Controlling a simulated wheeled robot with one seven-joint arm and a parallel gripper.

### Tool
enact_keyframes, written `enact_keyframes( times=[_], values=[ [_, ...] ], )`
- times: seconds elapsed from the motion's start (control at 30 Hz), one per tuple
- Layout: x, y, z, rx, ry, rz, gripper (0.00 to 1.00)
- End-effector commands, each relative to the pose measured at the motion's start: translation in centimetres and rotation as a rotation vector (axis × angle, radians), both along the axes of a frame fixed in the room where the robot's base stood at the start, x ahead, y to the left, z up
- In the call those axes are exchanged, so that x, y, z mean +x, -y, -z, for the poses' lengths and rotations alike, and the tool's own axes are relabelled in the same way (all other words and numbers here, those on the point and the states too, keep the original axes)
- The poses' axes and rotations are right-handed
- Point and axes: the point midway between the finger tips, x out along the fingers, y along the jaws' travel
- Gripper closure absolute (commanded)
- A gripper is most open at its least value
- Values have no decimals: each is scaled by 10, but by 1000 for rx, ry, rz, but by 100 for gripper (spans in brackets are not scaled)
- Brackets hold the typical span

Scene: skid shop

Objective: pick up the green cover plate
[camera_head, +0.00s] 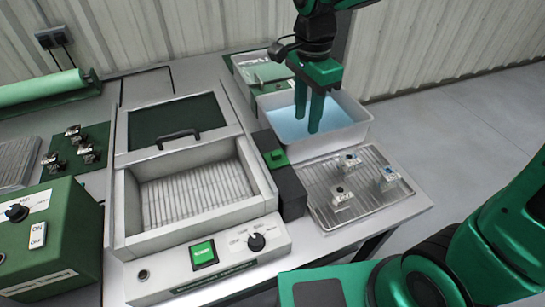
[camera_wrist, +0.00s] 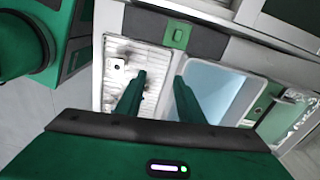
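My gripper (camera_head: 307,122) points down above the light-blue basin, its two green fingers apart with nothing between them. It also shows open in the wrist view (camera_wrist: 161,78), over the edge between the basin and the metal tray. I cannot tell for certain which thing is the green cover plate. A pale green flat piece (camera_head: 264,71) lies in the grey tray behind the basin, partly hidden by my arm. A small green piece (camera_head: 275,158) sits on a black block beside the basin; it also shows in the wrist view (camera_wrist: 178,36).
The basin (camera_head: 355,134) holds bluish liquid. A ribbed metal tray (camera_head: 325,221) in front of it bears three small fittings. A machine (camera_head: 134,213) with an open well and dark green lid window stands left. A green control box (camera_head: 60,245) is at far left.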

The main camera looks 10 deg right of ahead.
Motion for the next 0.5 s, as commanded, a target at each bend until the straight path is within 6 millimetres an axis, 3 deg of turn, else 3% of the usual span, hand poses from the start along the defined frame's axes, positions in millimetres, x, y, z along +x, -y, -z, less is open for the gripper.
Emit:
enact_keyframes(
  times=[0.03,0.1,0.2,0.33,0.5],
  values=[
    [1,-20,2,5,-3,17,65],
    [0,-41,4,13,-5,47,65],
    [-1,-60,6,19,-8,79,65],
    [-2,-70,13,23,-11,99,65],
    [-3,-70,38,22,-13,102,65]
  ],
)
